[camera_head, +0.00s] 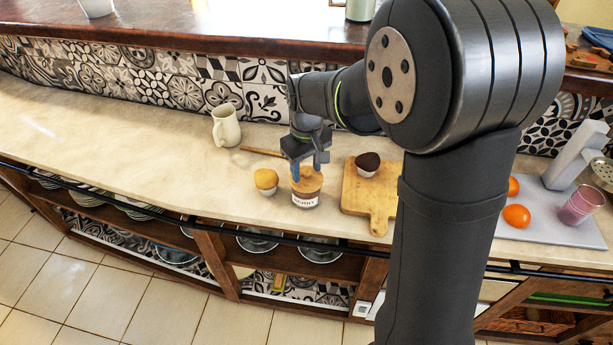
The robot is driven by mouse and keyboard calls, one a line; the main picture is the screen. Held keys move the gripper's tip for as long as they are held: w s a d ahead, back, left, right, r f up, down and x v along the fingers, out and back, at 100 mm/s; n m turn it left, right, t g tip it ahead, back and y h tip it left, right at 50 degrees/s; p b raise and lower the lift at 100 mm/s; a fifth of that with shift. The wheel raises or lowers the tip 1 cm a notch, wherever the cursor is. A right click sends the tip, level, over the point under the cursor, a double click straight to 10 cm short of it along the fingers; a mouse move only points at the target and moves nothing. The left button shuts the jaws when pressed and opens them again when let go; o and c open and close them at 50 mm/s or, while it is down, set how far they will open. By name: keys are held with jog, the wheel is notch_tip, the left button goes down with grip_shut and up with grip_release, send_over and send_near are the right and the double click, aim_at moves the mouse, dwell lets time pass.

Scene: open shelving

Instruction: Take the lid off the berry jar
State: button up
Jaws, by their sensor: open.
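The berry jar (305,199) stands upright on the counter near its front edge, with a label on its side. A tan, wood-coloured lid (307,181) is on top of it. My gripper (307,167) points down right over the lid with its fingers open. The fingertips are at about the height of the lid; I cannot tell whether they touch it. The gripper hides the back part of the lid.
A yellow-topped muffin (266,181) stands close to the jar's left. A wooden board (372,201) with a dark muffin (367,163) lies to its right. A cream pitcher (226,126) and a thin wooden stick (262,152) are behind. The counter at left is clear.

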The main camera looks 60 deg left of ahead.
jog(key=shift+c, duration=0.2)
grip_shut()
jog(key=shift+r, duration=0.2)
